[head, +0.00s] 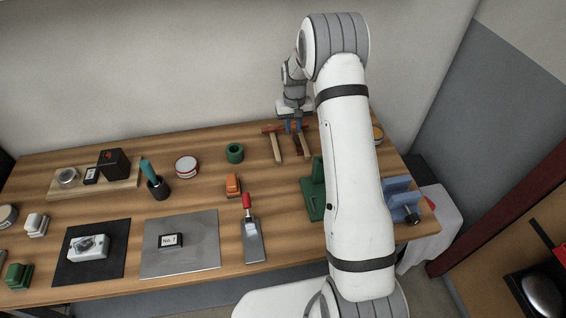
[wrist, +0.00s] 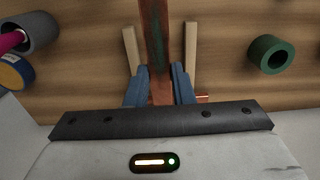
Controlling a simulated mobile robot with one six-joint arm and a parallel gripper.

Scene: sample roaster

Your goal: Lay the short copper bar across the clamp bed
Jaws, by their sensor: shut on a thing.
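My gripper (head: 293,127) is at the back of the bench in the head view, with its blue fingers pointing down. In the wrist view the fingers (wrist: 158,88) are shut on a flat copper bar (wrist: 155,45) with a dark greenish patch. The bar runs away from the fingers, up to the top edge of the picture. Whether it touches the bench is not clear. A blue clamp-like fixture (head: 398,188) with a dark knob stands at the right end of the bench, partly hidden by my arm. I cannot tell for sure that it is the clamp bed.
Wooden handles (head: 276,147) lie on both sides of the bar. A green L-shaped stand (head: 312,196) is partly behind my arm.

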